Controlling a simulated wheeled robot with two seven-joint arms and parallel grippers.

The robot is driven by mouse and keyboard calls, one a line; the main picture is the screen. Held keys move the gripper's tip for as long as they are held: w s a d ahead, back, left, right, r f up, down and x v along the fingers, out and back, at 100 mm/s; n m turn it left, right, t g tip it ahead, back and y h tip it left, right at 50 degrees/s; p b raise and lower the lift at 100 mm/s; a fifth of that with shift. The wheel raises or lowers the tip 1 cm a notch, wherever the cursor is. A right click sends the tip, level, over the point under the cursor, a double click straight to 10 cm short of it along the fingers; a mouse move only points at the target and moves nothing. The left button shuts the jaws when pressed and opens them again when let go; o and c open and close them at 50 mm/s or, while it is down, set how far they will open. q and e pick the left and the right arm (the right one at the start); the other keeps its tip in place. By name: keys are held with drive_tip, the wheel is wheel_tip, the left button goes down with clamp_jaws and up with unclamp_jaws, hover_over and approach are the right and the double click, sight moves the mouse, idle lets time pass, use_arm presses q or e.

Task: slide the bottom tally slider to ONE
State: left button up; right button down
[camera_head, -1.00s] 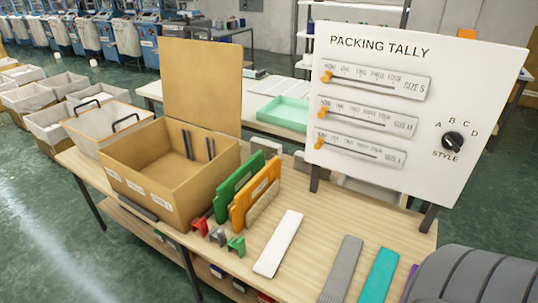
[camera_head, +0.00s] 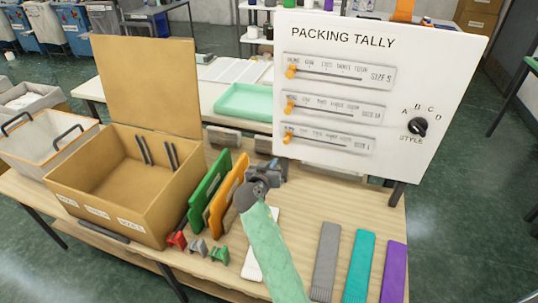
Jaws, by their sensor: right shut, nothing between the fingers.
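The white packing tally board (camera_head: 440,75) stands upright at the back right of the table. It carries three slider rows with orange knobs. The bottom slider's orange knob (camera_head: 287,138) sits at the left end of its slot, as do the middle knob (camera_head: 290,106) and the top knob (camera_head: 291,72). My right gripper (camera_head: 273,168) is shut and empty, below and left of the bottom slider, apart from its knob. Its green-sleeved arm rises from the bottom of the view. My left gripper is not in view.
An open cardboard box (camera_head: 130,200) stands on the left of the table. Green (camera_head: 208,190) and orange (camera_head: 222,205) upright pieces stand between it and my right arm. Grey (camera_head: 326,262), teal (camera_head: 358,268) and purple (camera_head: 392,272) strips lie at the front right. A style dial (camera_head: 418,126) is on the board.

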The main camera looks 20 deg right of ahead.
drive_tip(key=w+t, duration=0.1)
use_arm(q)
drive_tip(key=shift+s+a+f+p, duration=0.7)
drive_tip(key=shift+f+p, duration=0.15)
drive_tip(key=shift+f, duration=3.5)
use_arm(e)
drive_tip(key=m+t, duration=0.1)
drive_tip(key=m, duration=0.1)
approach(281, 134)
drive_tip(key=shift+w, duration=1.25)
drive_tip(key=shift+w+d+f+b, duration=0.25)
drive_tip(key=shift+w+d+b, duration=0.25)
drive_tip(key=shift+d, duration=0.4)
drive_tip(key=shift+w+d, duration=0.1)
drive_tip(key=shift+w, duration=0.1)
drive_tip(key=shift+b+x, duration=0.6)
drive_tip(key=shift+x, duration=0.35)
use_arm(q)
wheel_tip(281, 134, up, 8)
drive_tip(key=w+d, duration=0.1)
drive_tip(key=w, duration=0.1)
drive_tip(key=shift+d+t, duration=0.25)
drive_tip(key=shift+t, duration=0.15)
use_arm(e)
drive_tip(key=shift+r, duration=0.15)
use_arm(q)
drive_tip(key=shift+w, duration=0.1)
use_arm(e)
drive_tip(key=shift+d, duration=0.1)
